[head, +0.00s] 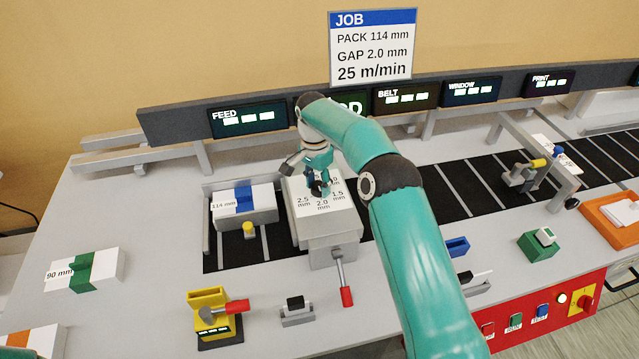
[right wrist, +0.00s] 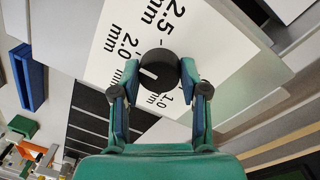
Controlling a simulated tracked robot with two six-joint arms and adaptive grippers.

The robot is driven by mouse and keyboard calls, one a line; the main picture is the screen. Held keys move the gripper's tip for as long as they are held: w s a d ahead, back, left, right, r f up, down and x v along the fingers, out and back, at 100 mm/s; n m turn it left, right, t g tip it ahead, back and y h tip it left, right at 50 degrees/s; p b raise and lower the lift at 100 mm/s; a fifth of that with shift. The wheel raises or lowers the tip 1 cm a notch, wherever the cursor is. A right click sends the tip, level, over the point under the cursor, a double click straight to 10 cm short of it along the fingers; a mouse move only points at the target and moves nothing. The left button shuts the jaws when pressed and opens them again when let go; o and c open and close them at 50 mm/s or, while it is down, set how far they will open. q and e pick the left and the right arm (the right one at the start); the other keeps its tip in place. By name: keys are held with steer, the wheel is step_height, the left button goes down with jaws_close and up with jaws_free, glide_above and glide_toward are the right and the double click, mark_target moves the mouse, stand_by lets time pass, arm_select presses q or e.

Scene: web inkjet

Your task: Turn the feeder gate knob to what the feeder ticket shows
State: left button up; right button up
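The feeder gate knob (right wrist: 158,70) is black and round with a white mark pointing roughly left in the right wrist view. It sits on a white dial plate (right wrist: 105,35) lettered 2.5, 2.0 and 1.0 mm; a finger hides part of the lettering. In the head view the dial (head: 300,210) tops a grey feeder block. My right gripper (head: 317,188) is over the dial, its fingers (right wrist: 159,82) at both sides of the knob, seemingly touching it. The job ticket (head: 372,48) reads PACK 114 mm, GAP 2.0 mm, 25 m/min.
A crank with a red handle (head: 346,296) hangs at the block's front. Left of the block are a 114 mm pack (head: 262,208) and a yellow-topped peg (head: 249,229). A yellow clamp (head: 208,315) stands in front. Displays (head: 250,120) line the back; my arm hides part of one.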

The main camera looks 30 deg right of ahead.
mark_target(317, 185)
steer(key=o, duration=0.4)
steer(key=shift+o, duration=0.2)
steer(key=shift+r, duration=0.15)
steer(key=r, duration=0.6)
steer(key=shift+w+r, duration=0.25)
steer(key=shift+w, duration=0.05)
steer(key=shift+a+r, duration=0.1)
steer(key=shift+r, duration=0.2)
